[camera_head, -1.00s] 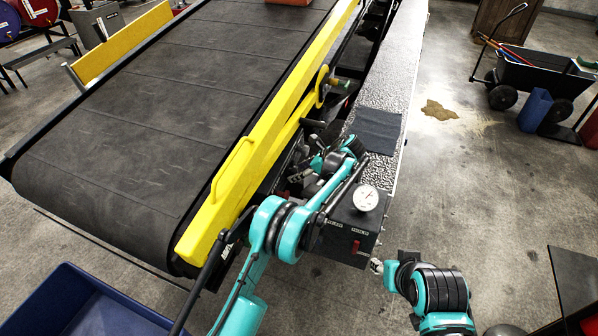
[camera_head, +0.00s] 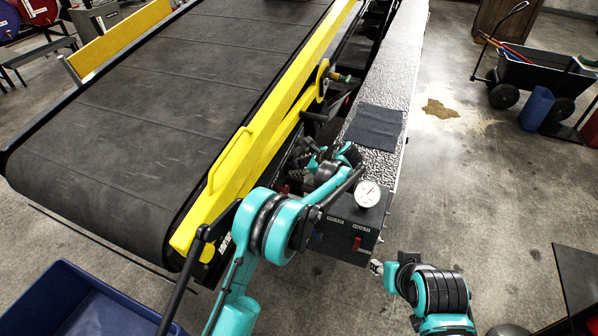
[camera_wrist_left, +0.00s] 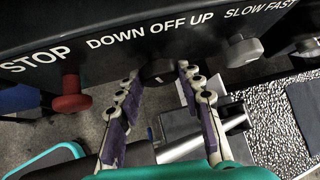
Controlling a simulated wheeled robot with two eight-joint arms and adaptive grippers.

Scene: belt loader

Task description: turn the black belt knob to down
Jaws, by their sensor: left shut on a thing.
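The black belt knob (camera_wrist_left: 158,70) sits on the dark control panel (camera_wrist_left: 110,22) under the words DOWN OFF UP in the left wrist view. My left gripper (camera_wrist_left: 157,72) is shut on it, with a pale, purple-padded finger on each side. The knob's pointer is too dark to read. In the head view, my left gripper (camera_head: 320,160) is at the belt's side, partly hidden by its own arm, and the knob is hidden. My right gripper (camera_head: 378,267) is by the front right of the gauge box, only a small tip showing.
A red knob (camera_wrist_left: 71,95) under STOP is left of the black knob, and a grey knob (camera_wrist_left: 242,50) under SLOW FAST is right. The yellow rail (camera_head: 262,135) runs beside the belt (camera_head: 150,120). A gauge box (camera_head: 345,238) stands close to my left arm.

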